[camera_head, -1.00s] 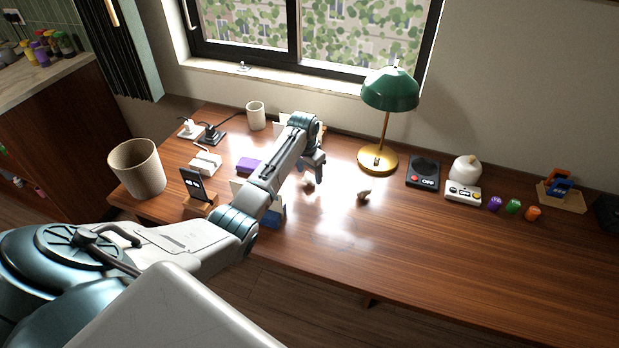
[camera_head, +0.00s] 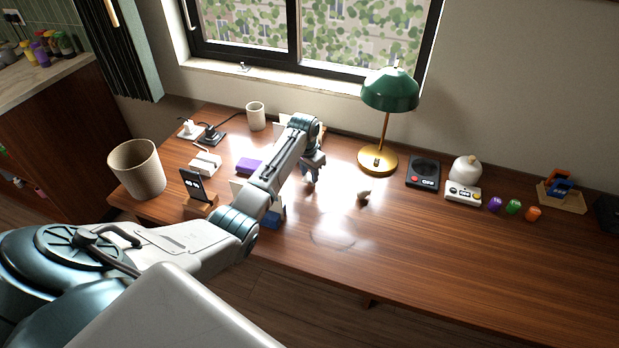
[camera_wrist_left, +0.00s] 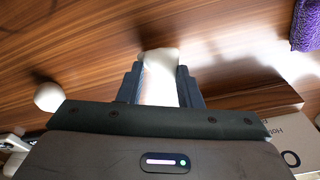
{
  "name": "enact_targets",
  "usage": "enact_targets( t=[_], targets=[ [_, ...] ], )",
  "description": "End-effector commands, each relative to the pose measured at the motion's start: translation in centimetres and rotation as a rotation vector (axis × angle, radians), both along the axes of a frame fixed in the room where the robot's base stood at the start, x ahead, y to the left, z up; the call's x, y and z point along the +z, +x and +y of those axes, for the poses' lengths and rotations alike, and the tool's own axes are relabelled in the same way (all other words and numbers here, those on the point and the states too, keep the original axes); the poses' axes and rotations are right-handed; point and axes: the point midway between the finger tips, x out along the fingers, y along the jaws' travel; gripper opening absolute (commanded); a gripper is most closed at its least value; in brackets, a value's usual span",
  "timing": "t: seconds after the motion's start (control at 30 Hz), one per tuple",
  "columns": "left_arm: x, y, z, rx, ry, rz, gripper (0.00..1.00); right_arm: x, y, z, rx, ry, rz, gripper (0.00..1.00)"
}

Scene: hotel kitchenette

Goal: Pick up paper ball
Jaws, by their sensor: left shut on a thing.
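My left gripper (camera_head: 311,174) is low over the desk, left of the lamp, with its fingers pointing down. In the left wrist view its two fingers (camera_wrist_left: 160,78) are shut on a white paper ball (camera_wrist_left: 159,55), which sits between the fingertips close to the wooden surface. In the head view this ball is mostly hidden by the fingers. A second whitish paper ball (camera_head: 364,195) lies on the desk to the right of the gripper. It also shows at the left of the wrist view (camera_wrist_left: 48,97). My right gripper is not in view.
A beige wastebasket (camera_head: 137,170) stands at the desk's left end. A phone on a stand (camera_head: 196,187), a purple block (camera_head: 249,165) and a white cup (camera_head: 256,115) are nearby. A green lamp (camera_head: 390,90) stands behind. The desk's front right is clear.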

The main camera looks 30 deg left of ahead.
Motion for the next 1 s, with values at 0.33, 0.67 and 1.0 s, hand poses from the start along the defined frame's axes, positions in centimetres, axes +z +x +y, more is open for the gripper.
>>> enact_targets(
  t=[0.33,0.67,1.0],
  targets=[
    [2.4,0.1,0.0,0.000,0.000,-0.005,0.11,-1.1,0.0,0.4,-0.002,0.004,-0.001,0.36],
    [3.8,-4.9,-3.6,-0.003,0.000,-0.001,0.11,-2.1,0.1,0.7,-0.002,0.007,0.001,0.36],
    [4.6,-10.7,-7.9,-0.001,0.000,-0.001,0.11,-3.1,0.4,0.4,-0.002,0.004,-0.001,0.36]
  ],
)
